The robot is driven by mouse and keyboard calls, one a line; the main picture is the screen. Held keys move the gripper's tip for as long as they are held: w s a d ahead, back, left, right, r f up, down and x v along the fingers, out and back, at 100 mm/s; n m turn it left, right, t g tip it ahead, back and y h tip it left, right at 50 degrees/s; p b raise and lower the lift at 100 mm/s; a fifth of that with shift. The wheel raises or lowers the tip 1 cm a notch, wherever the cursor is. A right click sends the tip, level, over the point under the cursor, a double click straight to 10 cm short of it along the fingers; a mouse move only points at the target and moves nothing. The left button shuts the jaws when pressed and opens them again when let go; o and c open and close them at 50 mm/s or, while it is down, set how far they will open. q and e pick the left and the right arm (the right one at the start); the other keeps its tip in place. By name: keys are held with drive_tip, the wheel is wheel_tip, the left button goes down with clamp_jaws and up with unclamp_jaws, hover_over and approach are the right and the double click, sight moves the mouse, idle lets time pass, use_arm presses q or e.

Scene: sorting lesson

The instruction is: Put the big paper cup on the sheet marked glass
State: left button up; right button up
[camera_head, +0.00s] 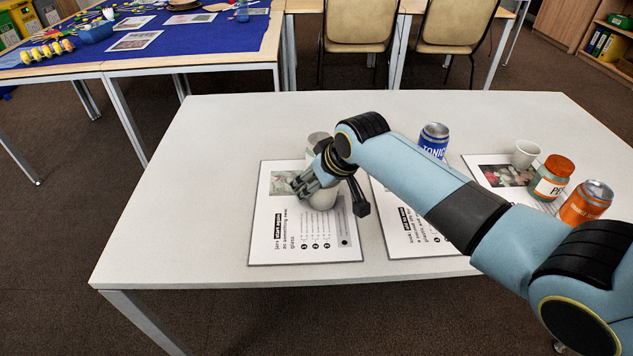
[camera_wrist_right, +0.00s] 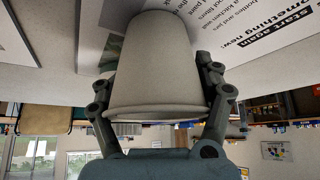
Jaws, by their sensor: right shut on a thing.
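The big paper cup (camera_head: 322,200) is pale and plain, upright over the sheet marked glass (camera_head: 274,248). My right gripper (camera_head: 323,178) is shut on its side and hides its middle in the head view. In the right wrist view the cup (camera_wrist_right: 157,60) fills the space between the two fingers, with its rim towards the palm side of the picture. I cannot tell whether its base touches the sheet. A grey patch shows just beyond the gripper and may be the cup's upper part. My left gripper is not in view.
A second printed sheet (camera_head: 412,236) lies to the right, partly under my arm. A blue tonic can (camera_head: 433,140) stands beyond it. The table's left side is clear.

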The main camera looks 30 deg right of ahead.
drive_tip(key=shift+f, duration=0.15)
drive_tip(key=o, duration=0.9)
drive_tip(key=shift+s+r, duration=0.1)
drive_tip(key=shift+r, duration=0.25)
drive_tip(key=p+v, duration=0.2)
drive_tip(key=v, duration=0.9)
drive_tip(key=shift+s+r, duration=0.15)
drive_tip(key=shift+r, duration=0.15)
